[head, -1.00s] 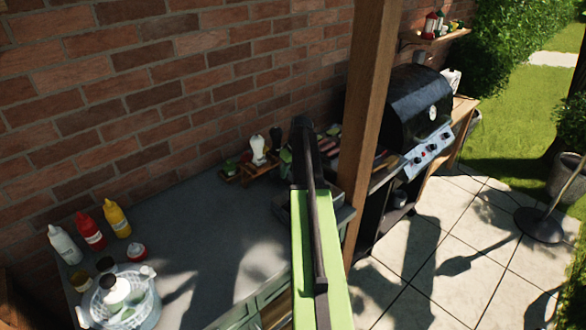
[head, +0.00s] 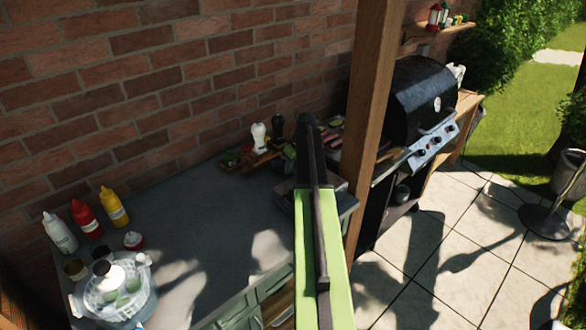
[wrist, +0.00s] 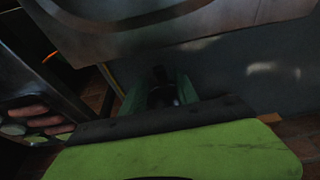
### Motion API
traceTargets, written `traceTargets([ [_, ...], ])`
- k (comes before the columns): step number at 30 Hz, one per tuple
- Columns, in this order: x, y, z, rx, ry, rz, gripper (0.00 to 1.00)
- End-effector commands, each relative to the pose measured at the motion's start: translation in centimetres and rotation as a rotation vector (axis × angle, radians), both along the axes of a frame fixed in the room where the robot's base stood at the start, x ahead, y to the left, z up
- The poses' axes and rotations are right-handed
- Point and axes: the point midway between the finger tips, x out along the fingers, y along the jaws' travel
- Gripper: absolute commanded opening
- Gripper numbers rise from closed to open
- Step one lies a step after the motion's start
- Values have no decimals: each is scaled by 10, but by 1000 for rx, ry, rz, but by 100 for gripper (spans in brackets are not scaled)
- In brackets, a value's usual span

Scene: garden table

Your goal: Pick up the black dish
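I cannot make out the black dish for certain in either view. A dark rounded vessel (head: 401,193) sits on the shelf under the grill, too small to identify. My gripper (head: 306,122) is at the far end of my green and black arm, over the back of the counter, seen from behind. Its fingers cannot be told apart. The arm hides part of a dark grey metal tray or basin (head: 345,198). In the wrist view a grey metal surface (wrist: 150,28) fills the top, very close. Below it, a small black shape (wrist: 160,92) lies between green parts, in shadow.
The grey counter (head: 200,215) runs along a brick wall. Bottles (head: 87,218) and a salad spinner (head: 118,293) stand at its left. White (head: 259,137) and black mills stand at the back. A wooden post (head: 371,100) rises right of my arm, before the grill (head: 424,98).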

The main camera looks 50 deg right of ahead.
Motion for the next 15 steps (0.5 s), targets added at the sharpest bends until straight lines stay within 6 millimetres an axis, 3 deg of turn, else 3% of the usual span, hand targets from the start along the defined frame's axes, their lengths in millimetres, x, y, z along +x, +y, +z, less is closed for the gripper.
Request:
traceTargets([
  [9,9,-1,-32,0,0,-1,36],
  [15,11,-2,-38,-1,0,-1,36],
])
